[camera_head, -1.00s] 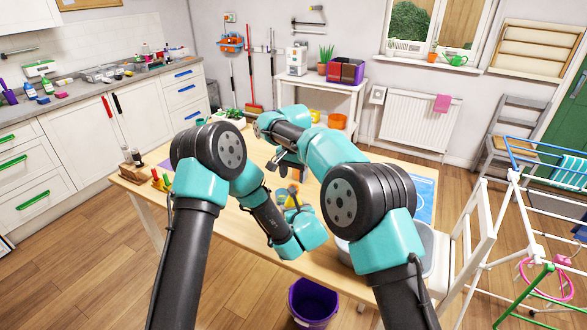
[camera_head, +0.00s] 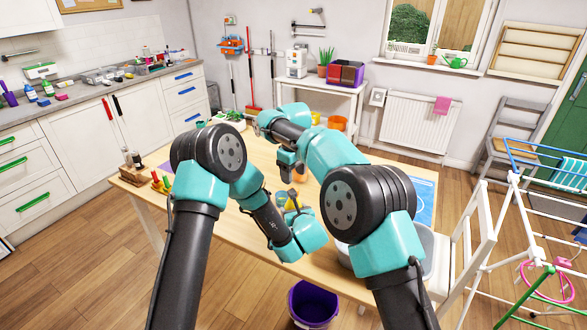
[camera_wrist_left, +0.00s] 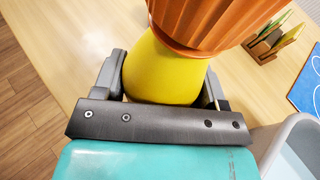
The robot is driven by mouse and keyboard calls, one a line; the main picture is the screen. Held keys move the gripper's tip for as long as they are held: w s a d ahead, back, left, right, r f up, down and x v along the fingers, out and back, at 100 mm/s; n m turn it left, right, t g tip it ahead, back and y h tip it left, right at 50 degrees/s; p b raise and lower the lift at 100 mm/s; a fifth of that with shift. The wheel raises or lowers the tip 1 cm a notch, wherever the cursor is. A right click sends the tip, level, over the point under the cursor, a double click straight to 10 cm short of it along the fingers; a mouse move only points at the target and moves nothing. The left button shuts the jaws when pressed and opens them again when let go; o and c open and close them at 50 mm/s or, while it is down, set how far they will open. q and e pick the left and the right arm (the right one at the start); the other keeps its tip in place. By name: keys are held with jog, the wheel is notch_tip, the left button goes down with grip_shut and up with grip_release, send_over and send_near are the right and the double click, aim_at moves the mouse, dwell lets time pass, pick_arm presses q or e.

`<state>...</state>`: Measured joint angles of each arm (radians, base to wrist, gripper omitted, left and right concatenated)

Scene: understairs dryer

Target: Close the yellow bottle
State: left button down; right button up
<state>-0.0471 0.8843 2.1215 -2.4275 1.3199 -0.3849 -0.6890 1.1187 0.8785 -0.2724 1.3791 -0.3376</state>
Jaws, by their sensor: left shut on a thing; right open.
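The yellow bottle (camera_wrist_left: 165,72) stands between the fingers of my left gripper (camera_wrist_left: 165,85), which is shut on its body. A large ribbed orange cap (camera_wrist_left: 210,20) is directly over the bottle's top in the left wrist view and hides its mouth. I cannot tell whether the cap is fully seated. In the head view my left gripper (camera_head: 290,198) is low over the table and the bottle is mostly hidden. My right gripper (camera_head: 289,171) is open, just above and beyond it, close to a small orange patch (camera_head: 300,174).
The wooden table (camera_head: 240,236) has free room at its front left. A grey basin (camera_wrist_left: 292,150) is at the right. A purple bucket (camera_head: 313,304) is on the floor.

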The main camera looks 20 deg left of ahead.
jog(key=n, duration=0.5)
jog(key=shift+r, duration=0.25)
jog(key=n, duration=0.5)
jog(key=shift+r, duration=0.2)
jog(key=n, duration=0.5)
jog(key=shift+r, duration=0.2)
jog(key=n, duration=0.5)
jog(key=shift+r+n, duration=0.25)
jog(key=shift+n, duration=0.15)
send_over(289, 205)
jog(key=w+d, duration=0.1)
jog(key=w, duration=0.1)
jog(key=shift+s+f, duration=0.1)
jog(key=shift+f, duration=3.95)
